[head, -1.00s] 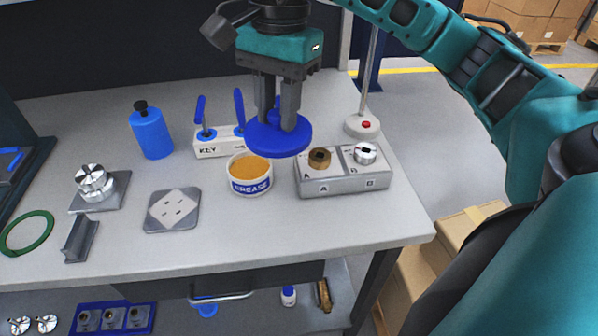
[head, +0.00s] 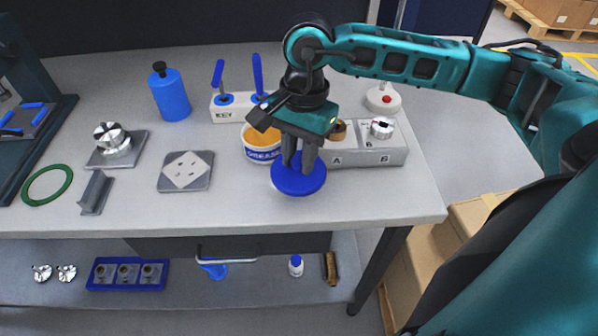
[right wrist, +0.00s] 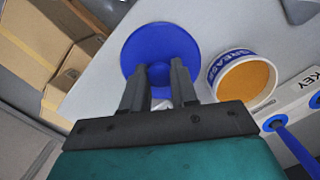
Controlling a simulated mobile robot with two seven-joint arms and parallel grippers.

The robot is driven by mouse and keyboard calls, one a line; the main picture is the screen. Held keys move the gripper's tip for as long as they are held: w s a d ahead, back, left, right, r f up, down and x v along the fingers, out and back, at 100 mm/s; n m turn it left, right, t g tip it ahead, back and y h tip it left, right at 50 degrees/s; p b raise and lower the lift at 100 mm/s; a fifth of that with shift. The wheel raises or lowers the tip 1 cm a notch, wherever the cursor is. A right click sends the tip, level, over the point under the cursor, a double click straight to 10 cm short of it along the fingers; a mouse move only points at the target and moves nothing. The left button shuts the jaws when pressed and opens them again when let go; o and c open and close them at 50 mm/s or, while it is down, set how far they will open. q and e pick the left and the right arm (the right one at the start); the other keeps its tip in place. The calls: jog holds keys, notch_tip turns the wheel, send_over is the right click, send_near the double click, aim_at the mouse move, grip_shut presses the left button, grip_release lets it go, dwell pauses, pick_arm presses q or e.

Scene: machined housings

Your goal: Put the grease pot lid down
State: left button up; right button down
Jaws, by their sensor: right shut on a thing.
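The blue grease pot lid (head: 299,181) is a round disc with a knob. My right gripper (head: 300,160) is shut on its knob and holds it near the front of the table, in front of the grease pot (head: 262,153). I cannot tell whether the lid touches the table. In the right wrist view the lid (right wrist: 150,45) sits beyond the fingers (right wrist: 157,85). The open white pot (right wrist: 243,78) with orange grease stands beside it, apart. My left gripper is not in view.
A grey block with A and B sockets (head: 365,157) stands right of the pot. The KEY holder (head: 228,114) with blue keys is behind it. A grey plate with a white diamond (head: 186,171) lies to the left. The table front (head: 230,210) is clear.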

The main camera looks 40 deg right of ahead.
aim_at(299, 175)
jog(key=shift+f, duration=2.55)
jog(key=shift+f+b, duration=0.2)
jog(key=shift+b, duration=0.1)
jog(key=c, duration=0.9)
grip_release()
jog(key=shift+r, duration=0.1)
jog(key=r, duration=0.4)
jog(key=d+r, duration=0.1)
jog(key=r, duration=0.7)
jog(key=shift+w+d+r+p, duration=0.1)
jog(key=shift+w+d+p, duration=0.05)
jog(key=shift+w+p, duration=0.2)
